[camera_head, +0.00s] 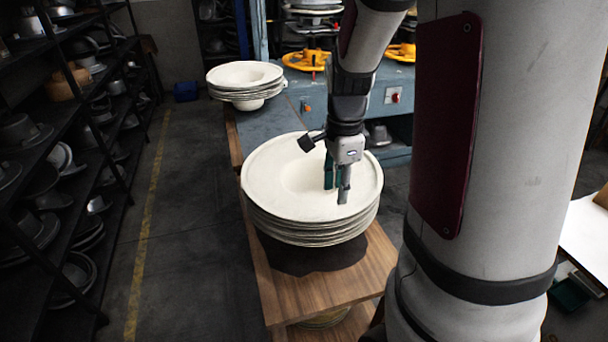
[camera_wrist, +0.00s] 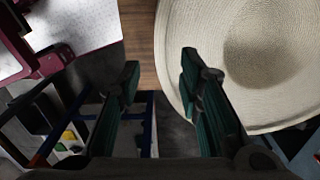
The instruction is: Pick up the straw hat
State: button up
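Several cream straw hats lie stacked upside down on a wooden table (camera_head: 262,283), the topmost straw hat (camera_head: 265,175) showing a wide brim and a sunken crown. My gripper (camera_head: 338,192) points down at the right part of this stack. In the wrist view the woven hat (camera_wrist: 225,25) fills the upper right, its brim edge curving past the right finger. My gripper (camera_wrist: 160,72) is open there, with its green-padded fingers apart and nothing clasped. The left finger is outside the brim; the right finger overlaps it in the picture. I cannot tell whether either touches the hat.
A second stack of cream hats (camera_head: 244,75) stands farther back on the table. A blue-grey press bench (camera_head: 355,100) with yellow parts (camera_head: 307,60) is behind. Dark shelves (camera_head: 70,150) with metal moulds line the left. The floor between shelves and table is clear.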

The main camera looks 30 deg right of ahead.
aim_at(335, 218)
notch_tip(335, 218, down, 8)
jog(key=shift+f, duration=0.25)
dwell(0.4)
